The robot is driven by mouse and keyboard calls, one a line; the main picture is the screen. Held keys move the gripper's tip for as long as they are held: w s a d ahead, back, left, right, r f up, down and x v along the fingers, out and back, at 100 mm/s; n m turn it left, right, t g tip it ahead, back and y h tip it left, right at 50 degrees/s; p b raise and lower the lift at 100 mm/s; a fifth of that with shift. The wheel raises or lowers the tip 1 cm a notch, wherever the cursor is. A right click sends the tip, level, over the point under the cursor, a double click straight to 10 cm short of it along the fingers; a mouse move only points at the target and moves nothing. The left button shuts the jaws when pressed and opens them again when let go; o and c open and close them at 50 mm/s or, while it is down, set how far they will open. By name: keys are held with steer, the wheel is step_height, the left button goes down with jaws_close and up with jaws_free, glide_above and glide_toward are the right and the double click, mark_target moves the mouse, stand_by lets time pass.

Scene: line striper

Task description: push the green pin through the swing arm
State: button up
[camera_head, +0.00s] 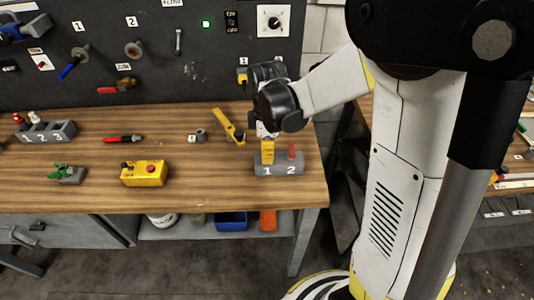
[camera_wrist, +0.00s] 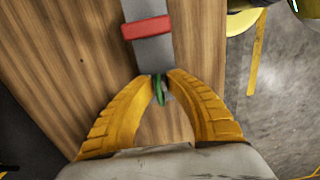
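The grey block marked 1 and 2 (camera_head: 292,169) stands near the table's front right corner. A red pin (camera_head: 291,151) stands at its 2 end; it also shows in the wrist view (camera_wrist: 147,27). My gripper (camera_head: 267,158) points down at the 1 end. In the wrist view my yellow fingertips (camera_wrist: 160,78) close in on the green pin (camera_wrist: 158,92), which sits between them at the block's end. The fingers hide the green pin in the head view. A yellow bar (camera_head: 228,125) lies behind and left of the block; I cannot tell if it is the swing arm.
A yellow control box (camera_head: 145,174), a green-topped piece (camera_head: 68,174), a red-handled tool (camera_head: 123,138) and a small grey cylinder (camera_head: 201,135) lie further left. Another grey holder (camera_head: 47,132) stands at the far left. The table's right edge is close to the block.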

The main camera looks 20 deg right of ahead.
jaws_close()
steer(key=shift+r+p, duration=0.45)
steer(key=shift+r, duration=0.2)
steer(key=shift+r+p, duration=2.3)
steer(key=shift+r, duration=0.85)
